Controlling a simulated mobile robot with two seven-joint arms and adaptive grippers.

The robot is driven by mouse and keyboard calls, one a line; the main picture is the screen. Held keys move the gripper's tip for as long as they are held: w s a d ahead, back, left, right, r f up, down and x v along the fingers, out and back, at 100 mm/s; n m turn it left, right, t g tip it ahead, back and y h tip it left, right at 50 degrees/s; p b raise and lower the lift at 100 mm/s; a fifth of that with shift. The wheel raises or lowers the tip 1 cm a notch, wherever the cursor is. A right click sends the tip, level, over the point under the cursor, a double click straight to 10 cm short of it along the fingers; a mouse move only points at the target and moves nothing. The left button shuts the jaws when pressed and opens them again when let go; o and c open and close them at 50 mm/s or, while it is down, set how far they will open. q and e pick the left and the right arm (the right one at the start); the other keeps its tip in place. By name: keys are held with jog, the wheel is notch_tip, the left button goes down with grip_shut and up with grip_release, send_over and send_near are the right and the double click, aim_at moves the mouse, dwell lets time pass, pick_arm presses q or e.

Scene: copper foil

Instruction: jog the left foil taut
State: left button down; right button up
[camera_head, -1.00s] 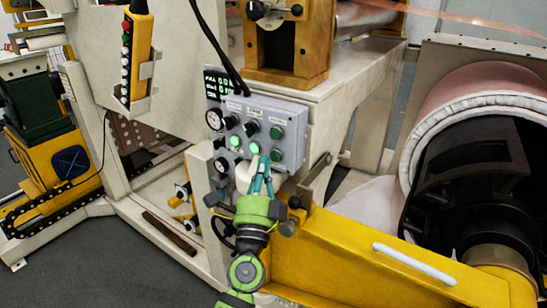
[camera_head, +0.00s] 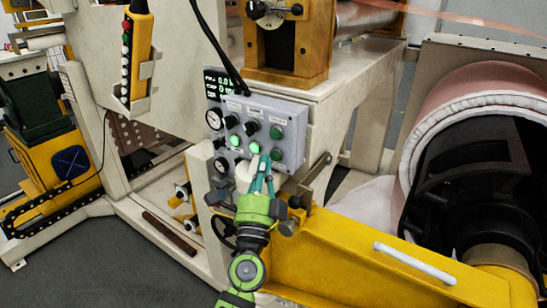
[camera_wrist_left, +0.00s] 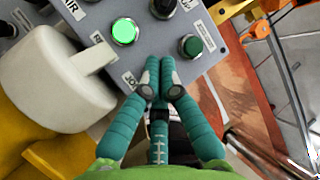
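A grey control panel (camera_head: 262,122) carries gauges, black knobs and green buttons. Two buttons glow: a left lit button (camera_head: 236,141) and a right lit button (camera_head: 254,147). A dark green button (camera_head: 276,155) sits at the lower right; it also shows in the left wrist view (camera_wrist_left: 192,46). My left gripper (camera_head: 264,158) has its teal fingertips together, with nothing seen between them. In the left wrist view the fingertips (camera_wrist_left: 160,66) lie over the panel face between a lit button (camera_wrist_left: 124,31) and the dark one; contact cannot be told. A copper foil strip (camera_head: 480,20) crosses the upper right. My right gripper is not seen.
A small display (camera_head: 217,82) stands at the panel's upper left. A yellow arm (camera_head: 350,252) with a white handle (camera_head: 414,264) lies below right. A big roll (camera_head: 478,100) is at the right. A yellow pendant (camera_head: 137,55) hangs at upper left.

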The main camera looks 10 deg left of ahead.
pick_arm(q)
jog(key=shift+w+d, duration=0.15)
jog(key=shift+w, duration=0.15)
jog(key=shift+w+d+b, duration=0.15)
jog(key=shift+w+b, duration=0.2)
jog(key=shift+w, duration=0.05)
dwell(0.6)
jog(key=shift+s, duration=0.1)
dwell(1.5)
jog(key=shift+s+a, duration=0.3)
jog(key=shift+s, duration=0.4)
jog(key=shift+s, duration=0.1)
jog(key=s, duration=0.1)
jog(key=s+a, duration=0.1)
jog(key=s, duration=0.1)
jog(key=s+p, duration=0.1)
jog(key=shift+s+a, duration=0.25)
jog(key=shift+a, duration=0.1)
